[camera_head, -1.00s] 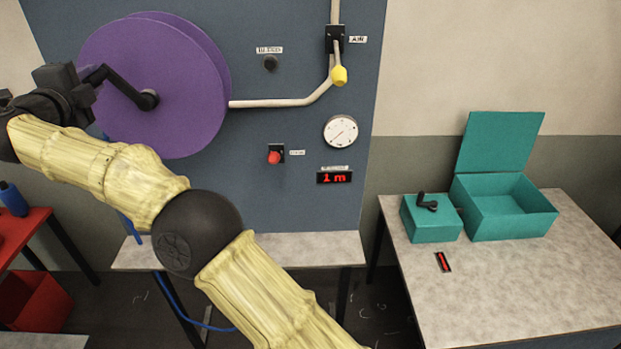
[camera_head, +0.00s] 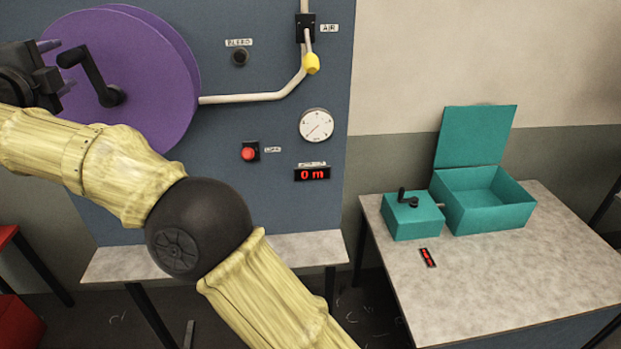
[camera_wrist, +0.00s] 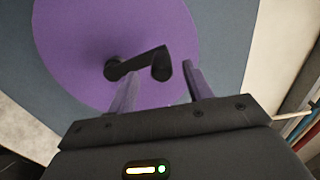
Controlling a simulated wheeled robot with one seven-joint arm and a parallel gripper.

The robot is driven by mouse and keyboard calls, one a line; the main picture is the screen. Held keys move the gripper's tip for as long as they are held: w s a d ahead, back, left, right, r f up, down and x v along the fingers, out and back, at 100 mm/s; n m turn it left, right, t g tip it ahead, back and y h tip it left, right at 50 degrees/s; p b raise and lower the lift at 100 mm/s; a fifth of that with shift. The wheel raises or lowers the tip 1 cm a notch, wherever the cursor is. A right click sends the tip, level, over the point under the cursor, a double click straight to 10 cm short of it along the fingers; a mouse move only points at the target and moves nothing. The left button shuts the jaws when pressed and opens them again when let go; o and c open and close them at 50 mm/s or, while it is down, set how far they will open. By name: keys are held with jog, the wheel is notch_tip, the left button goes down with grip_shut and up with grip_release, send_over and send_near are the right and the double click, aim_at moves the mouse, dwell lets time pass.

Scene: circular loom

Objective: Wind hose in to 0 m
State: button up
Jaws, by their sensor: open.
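The purple hose reel (camera_head: 150,70) is mounted on the blue-grey panel at the upper left. Its black crank (camera_head: 95,80) runs from the hub up and left to a handle. The red display (camera_head: 312,174) reads 0 m. My gripper (camera_head: 55,70) is at the left of the reel, near the crank handle. In the wrist view my gripper (camera_wrist: 158,85) is open, its two fingers apart. The crank (camera_wrist: 140,63) shows beyond the fingertips, its handle end between them in the picture; I cannot tell whether they touch. No blue hose is visible now.
The panel holds a yellow-tipped air lever (camera_head: 311,63), a white gauge (camera_head: 316,125), a red knob (camera_head: 249,152) and a black bleed knob (camera_head: 240,57). A table (camera_head: 480,290) at right carries an open teal box (camera_head: 483,205) and a small teal cranked box (camera_head: 412,217).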

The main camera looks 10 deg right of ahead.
jog(key=s+b, duration=0.2)
jog(key=s, duration=0.3)
jog(key=shift+s+a, duration=0.15)
jog(key=shift+a, duration=0.05)
dwell(1.2)
